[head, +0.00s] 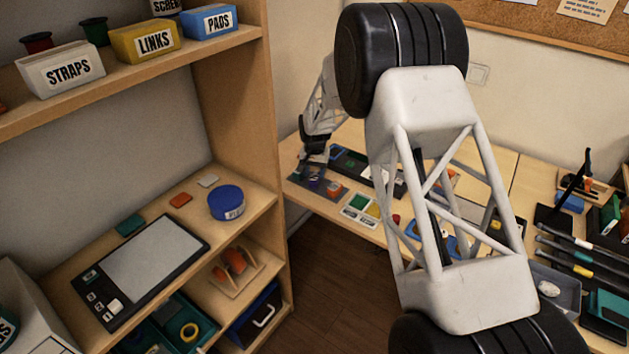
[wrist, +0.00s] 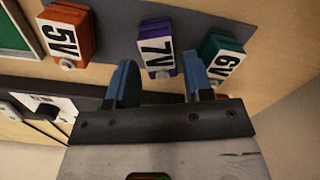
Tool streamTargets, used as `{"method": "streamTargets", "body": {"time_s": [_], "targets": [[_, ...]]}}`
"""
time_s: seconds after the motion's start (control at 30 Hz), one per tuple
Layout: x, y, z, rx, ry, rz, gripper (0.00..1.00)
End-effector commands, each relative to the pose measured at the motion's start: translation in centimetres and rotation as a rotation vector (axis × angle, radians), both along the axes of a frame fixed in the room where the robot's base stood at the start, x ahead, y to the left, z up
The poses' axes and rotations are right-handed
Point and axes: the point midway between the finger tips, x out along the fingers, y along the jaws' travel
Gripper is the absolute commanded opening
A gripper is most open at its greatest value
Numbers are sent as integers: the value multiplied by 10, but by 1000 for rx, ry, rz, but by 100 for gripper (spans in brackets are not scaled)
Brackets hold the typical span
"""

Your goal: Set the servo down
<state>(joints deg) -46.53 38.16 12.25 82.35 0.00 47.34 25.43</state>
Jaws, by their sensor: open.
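Three small labelled blocks with a pale round knob on one end, which look like servos, lie in a row on a grey mat in the wrist view. They are an orange one marked 5V (wrist: 80,20), a purple one marked 7V (wrist: 157,30) and a teal one marked 6V (wrist: 229,50). My gripper (wrist: 159,62) is open, its blue fingers on either side of the purple block's knob end, with gaps visible. I cannot tell the height between fingers and mat. In the head view my gripper (head: 312,157) is at the mat (head: 308,181), with the orange block (head: 335,188) to its right.
My arm hides much of the table. A wooden shelf (head: 240,170) stands at the left with a scale (head: 140,262) and a blue round tub (head: 226,202).

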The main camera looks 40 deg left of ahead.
Motion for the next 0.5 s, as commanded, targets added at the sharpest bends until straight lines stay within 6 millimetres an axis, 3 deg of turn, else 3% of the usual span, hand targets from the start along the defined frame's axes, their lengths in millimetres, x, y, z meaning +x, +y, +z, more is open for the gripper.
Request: {"method": "streamTargets", "body": {"time_s": [0.2,0.5], "targets": [[1,0,-21,0,-1,0,47],[1,0,-25,1,-1,0,47]]}}
